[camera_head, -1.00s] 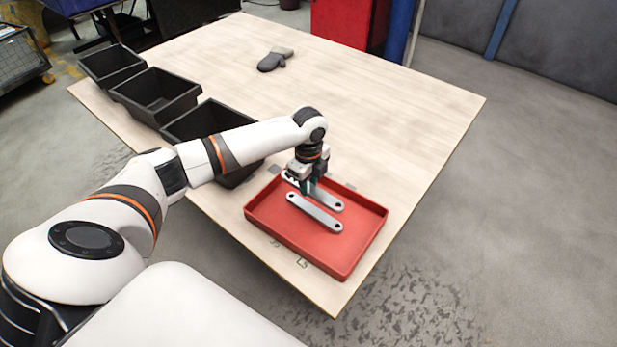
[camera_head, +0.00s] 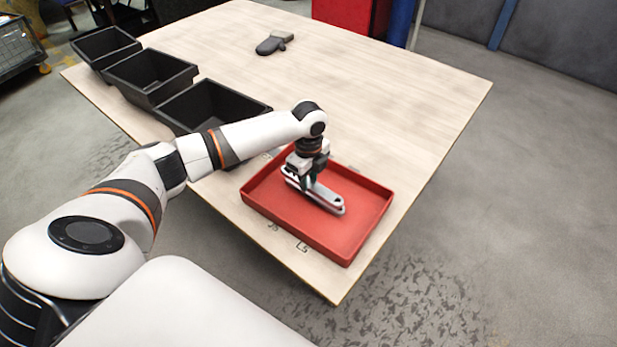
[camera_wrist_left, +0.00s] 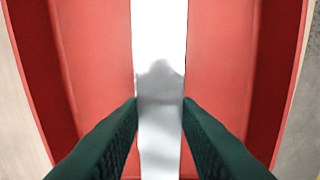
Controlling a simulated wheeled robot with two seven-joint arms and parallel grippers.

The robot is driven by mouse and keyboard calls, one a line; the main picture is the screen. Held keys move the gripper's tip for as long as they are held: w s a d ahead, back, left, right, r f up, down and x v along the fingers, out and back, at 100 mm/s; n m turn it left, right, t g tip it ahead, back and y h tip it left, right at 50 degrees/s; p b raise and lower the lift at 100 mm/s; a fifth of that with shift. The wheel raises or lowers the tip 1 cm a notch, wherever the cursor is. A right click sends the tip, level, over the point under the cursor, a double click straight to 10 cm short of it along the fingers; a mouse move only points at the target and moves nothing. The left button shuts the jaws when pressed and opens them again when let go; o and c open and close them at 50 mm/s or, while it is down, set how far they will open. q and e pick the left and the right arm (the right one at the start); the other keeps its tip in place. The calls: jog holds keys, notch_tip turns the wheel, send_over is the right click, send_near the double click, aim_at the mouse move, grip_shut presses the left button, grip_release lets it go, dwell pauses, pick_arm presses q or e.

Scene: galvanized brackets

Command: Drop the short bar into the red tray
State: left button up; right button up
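My left gripper (camera_head: 306,184) points down over the red tray (camera_head: 347,262). Its dark green fingers show in the left wrist view (camera_wrist_left: 160,102), pressed to both sides of a flat, shiny metal bar, the short bar (camera_wrist_left: 161,130). In the head view the bar (camera_head: 328,194) lies low over the tray, slanting from upper left to lower right. A second, similar bar is in the tray, closely overlapped by the held one, so most of it is hidden. I cannot tell whether the two touch. My right gripper is not in view.
Three black bins (camera_head: 212,107) stand along the table's left side. A dark grey mitt-like object (camera_head: 270,45) lies at the back. The middle and right of the wooden table (camera_head: 400,105) are clear. The tray sits near the front corner.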

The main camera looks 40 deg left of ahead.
pick_arm(q)
jog(key=o, duration=0.5)
notch_tip(320, 180, up, 12)
jog(key=shift+r, duration=0.1)
dwell(0.7)
